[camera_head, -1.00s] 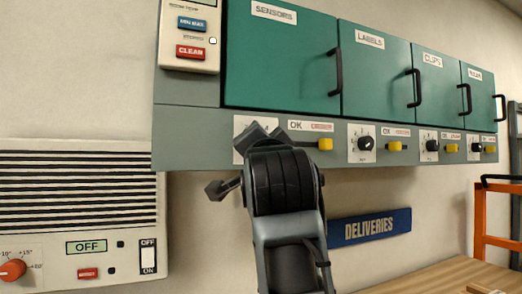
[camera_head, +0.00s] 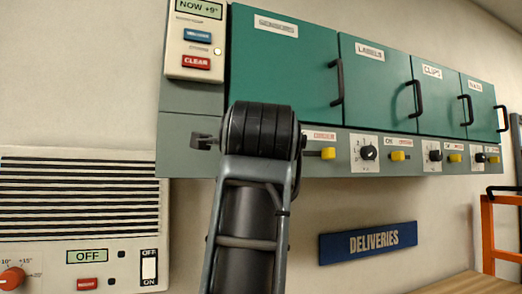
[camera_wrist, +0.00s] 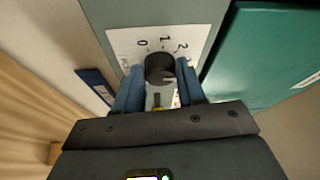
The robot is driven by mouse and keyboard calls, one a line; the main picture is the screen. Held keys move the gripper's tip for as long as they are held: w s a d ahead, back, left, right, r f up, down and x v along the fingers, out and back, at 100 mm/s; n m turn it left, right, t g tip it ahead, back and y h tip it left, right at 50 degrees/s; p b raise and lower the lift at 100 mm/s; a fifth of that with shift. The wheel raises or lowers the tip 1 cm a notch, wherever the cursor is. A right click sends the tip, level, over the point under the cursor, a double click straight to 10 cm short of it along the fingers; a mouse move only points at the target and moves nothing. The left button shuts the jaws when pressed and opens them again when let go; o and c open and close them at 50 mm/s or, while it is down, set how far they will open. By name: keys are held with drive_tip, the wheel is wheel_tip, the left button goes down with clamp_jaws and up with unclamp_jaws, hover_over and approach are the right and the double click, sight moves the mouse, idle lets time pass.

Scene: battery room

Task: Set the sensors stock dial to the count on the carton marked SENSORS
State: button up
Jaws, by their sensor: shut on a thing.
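The sensors stock dial is a black round knob (camera_wrist: 160,67) on a white plate (camera_wrist: 122,40) with the figures 0, 1 and 2 visible in the wrist view. My gripper (camera_wrist: 160,80) is shut on this knob, one blue finger on each side. A pale mark shows on the knob, but I cannot tell surely which figure it points to. In the head view my arm hides the dial, below the green door labelled SENSORS (camera_head: 277,26). No carton marked SENSORS is in view.
Doors labelled LABELS (camera_head: 370,50) and CLIPS (camera_head: 432,72) stand to the right, with black handles, dials and yellow knobs below. A panel with a red CLEAR button (camera_head: 196,62) is at upper left. A vented unit reading OFF (camera_head: 88,256) is lower left.

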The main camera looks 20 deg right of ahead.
drive_tip(key=shift+d, duration=0.15)
drive_tip(key=o, duration=1.1)
drive_tip(key=shift+c, duration=0.2)
drive_tip(key=b+v, duration=0.1)
drive_tip(key=v, duration=0.6)
drive_tip(key=shift+s+b, duration=0.35)
drive_tip(key=shift+a+f, duration=0.15)
drive_tip(key=shift+a, duration=0.1)
